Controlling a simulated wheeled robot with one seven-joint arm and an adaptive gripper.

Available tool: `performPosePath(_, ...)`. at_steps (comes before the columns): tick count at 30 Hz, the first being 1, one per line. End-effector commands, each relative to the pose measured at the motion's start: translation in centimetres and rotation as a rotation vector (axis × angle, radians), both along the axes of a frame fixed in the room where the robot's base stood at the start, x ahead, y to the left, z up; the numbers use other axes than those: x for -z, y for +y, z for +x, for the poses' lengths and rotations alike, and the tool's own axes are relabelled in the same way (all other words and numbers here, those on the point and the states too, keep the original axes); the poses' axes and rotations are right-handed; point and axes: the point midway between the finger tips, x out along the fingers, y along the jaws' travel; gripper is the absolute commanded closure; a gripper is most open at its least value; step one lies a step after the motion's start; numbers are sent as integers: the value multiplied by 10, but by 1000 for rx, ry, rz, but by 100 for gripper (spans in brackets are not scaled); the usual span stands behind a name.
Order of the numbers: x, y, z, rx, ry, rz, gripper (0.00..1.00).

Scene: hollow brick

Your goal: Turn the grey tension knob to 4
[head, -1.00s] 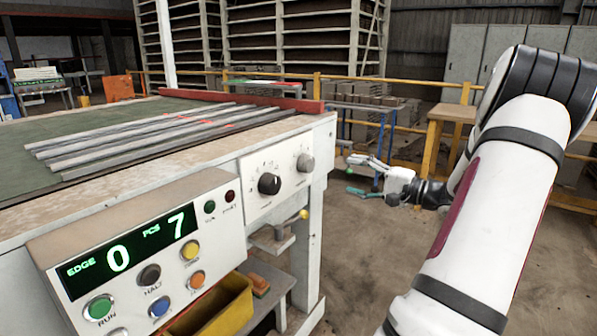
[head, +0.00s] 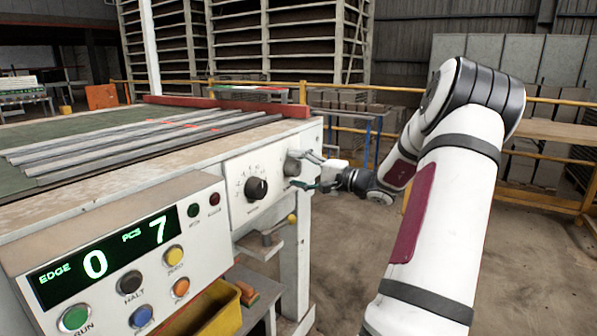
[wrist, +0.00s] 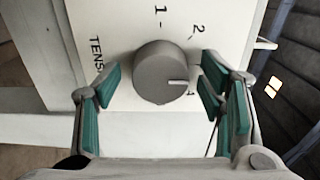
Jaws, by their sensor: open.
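The grey tension knob (head: 292,167) is on the white panel at the right of the machine's side. In the wrist view the knob (wrist: 160,62) has a white pointer line aimed to the right. A numeral that looks like 4 shows just below the line's end, partly hidden by the right finger. The marks 1 and 2 show above and to the upper right. My gripper (head: 305,172) is open at the knob. In the wrist view my gripper (wrist: 160,86) has its green-padded fingers on either side of the knob, with gaps between pads and knob.
A black knob (head: 257,188) with its own dial sits left of the grey one. A control box (head: 125,250) with buttons and a display reading EDGE 0, PCS 7 juts out further left. A yellow-tipped lever (head: 292,218) is below. Open floor lies to the right.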

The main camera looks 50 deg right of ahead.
Motion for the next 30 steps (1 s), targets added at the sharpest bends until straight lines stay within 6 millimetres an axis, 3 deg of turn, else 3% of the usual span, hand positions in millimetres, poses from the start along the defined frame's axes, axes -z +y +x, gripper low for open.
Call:
performPosePath(6, 0, 0, 0, 0, 0, 0, 39)
performPosePath(12, 0, 0, 0, 0, 0, 0, 85)
performPosePath(23, -1, 0, 0, 0, 3, 42, 85)
performPosePath(30, -2, 0, -1, -1, 16, 185, 85)
